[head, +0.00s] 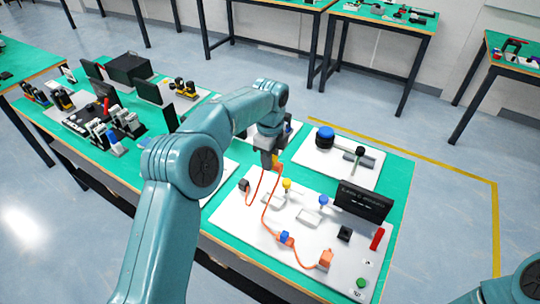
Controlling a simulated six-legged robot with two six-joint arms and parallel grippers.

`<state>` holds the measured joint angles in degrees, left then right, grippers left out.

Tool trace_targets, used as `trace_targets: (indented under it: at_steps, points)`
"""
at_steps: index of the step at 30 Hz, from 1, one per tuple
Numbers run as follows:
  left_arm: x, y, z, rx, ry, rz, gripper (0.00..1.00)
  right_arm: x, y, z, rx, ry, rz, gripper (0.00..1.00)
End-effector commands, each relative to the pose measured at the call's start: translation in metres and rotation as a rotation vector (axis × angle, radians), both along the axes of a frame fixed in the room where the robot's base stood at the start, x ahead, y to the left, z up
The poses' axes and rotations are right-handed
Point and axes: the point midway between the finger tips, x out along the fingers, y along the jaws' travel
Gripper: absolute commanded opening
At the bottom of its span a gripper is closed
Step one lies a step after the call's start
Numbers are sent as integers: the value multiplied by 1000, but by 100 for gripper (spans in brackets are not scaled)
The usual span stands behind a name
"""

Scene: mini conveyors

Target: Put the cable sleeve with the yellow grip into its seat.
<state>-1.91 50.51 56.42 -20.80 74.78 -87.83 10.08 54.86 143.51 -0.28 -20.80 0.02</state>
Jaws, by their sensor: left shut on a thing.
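My left gripper (268,157) is shut over the white board (240,221), at the raised part of an orange cable (264,201). The cable meets the jaws, so I take the held thing to be a cable sleeve; its grip colour is hidden. A yellow-topped post (287,184) stands just right of and below the gripper, by a pale block (275,198). A blue-topped post (323,200) stands by a similar block (308,217). A blue piece (284,237) sits on the cable lower down. My right gripper is out of view.
The cable runs between a dark block (244,185) and an orange block (325,259). A black upright panel (362,202), a red bar (377,239) and a green button (361,283) are at the board's right. Another white board with a dark blue knob (325,137) lies behind.

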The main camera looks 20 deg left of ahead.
Motion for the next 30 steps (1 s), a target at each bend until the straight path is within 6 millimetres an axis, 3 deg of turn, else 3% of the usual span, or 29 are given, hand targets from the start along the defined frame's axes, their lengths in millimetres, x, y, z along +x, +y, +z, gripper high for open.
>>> trace_targets:
  at_steps: [30]
  points:
    - [0,0,-58,0,1,0,0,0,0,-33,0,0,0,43]
